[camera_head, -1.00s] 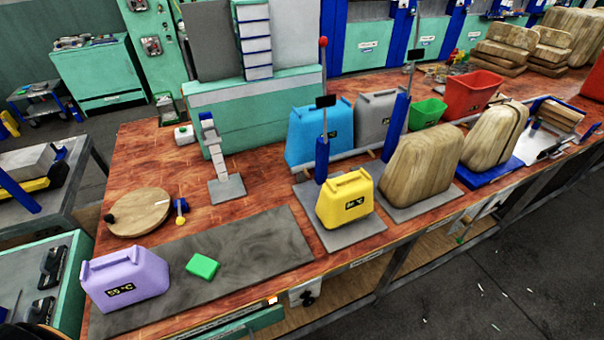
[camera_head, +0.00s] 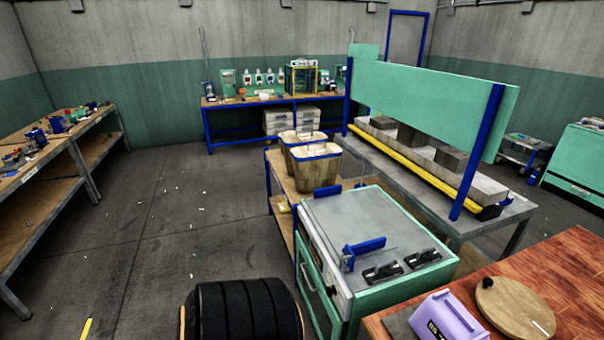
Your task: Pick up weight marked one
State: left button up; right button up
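I see no weight with a readable mark "one". Several grey blocks (camera_head: 452,159) sit on a long pale slab under a green panel, and no marking on them can be read. A purple handled block (camera_head: 447,318) with a dark label stands at the near end of the red-brown wooden table (camera_head: 570,262), partly cut off by the bottom edge. Its label is too small to read surely. Neither of my grippers shows in the head view.
A green cabinet (camera_head: 345,212) with a grey top stands in front, beside a shelf with two wooden bins (camera_head: 317,172). A large black ribbed round thing (camera_head: 243,312) is at the bottom. Open grey floor (camera_head: 165,215) lies at left, before a workbench (camera_head: 38,172).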

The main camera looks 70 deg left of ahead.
aim_at(385, 271)
jog(key=u, duration=1.45)
jog(key=i+j+z, duration=0.1)
jog(key=z, duration=0.35)
jog(key=j+z, duration=0.3)
jog(key=z, duration=0.15)
jog(key=i+j+z, duration=0.1)
jog(key=j+z, duration=0.2)
jog(key=z, duration=0.15)
